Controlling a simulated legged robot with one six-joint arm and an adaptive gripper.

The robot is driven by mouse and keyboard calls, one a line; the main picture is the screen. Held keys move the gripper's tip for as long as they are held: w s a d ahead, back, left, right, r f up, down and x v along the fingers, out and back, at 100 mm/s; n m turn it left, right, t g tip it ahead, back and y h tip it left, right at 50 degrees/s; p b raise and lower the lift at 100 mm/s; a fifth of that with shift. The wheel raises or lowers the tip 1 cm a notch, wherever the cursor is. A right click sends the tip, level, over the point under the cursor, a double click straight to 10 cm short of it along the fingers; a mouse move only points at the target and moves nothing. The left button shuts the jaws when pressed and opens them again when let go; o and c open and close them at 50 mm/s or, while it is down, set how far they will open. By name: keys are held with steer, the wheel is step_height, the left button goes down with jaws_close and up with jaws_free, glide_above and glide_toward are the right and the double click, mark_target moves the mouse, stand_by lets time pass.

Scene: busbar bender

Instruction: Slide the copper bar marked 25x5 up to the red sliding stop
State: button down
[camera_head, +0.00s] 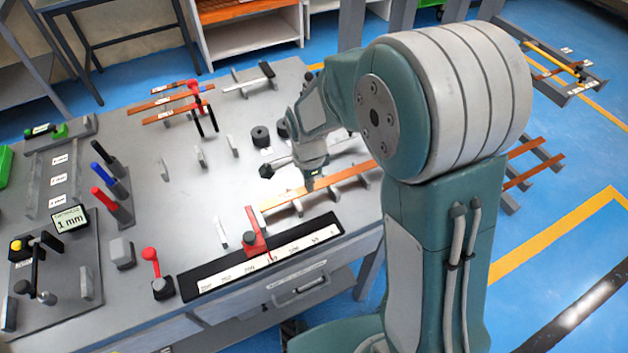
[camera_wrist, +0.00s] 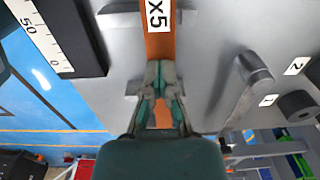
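The copper bar marked 25x5 (camera_head: 350,174) lies flat across several small supports on the bench. In the wrist view the bar (camera_wrist: 158,45) runs up the middle, with only "x5" of its label visible. The red sliding stop (camera_head: 256,236) sits on the ruler rail, near the bar's left end; I cannot tell whether they touch. My gripper (camera_head: 311,183) points down at the bar's middle. In the wrist view its fingertips (camera_wrist: 159,68) are together over the bar, with copper showing between the fingers behind them. Whether they touch the bar is unclear.
The black-edged ruler (camera_head: 290,257) lies along the bench's front edge. A black cylinder (camera_head: 261,136) and a dark-knobbed lever stand behind the bar. Other copper bars (camera_head: 178,103) rest on a rack at the back. A red-knobbed lever (camera_head: 151,256) stands left of the ruler.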

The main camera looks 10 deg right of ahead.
steer(key=shift+s+a+f, duration=0.35)
steer(key=shift+s+a, duration=0.15)
steer(key=shift+a, duration=0.1)
steer(key=c, duration=0.7)
jaws_free()
steer(key=shift+a, duration=0.1)
steer(key=shift+w+a, duration=0.15)
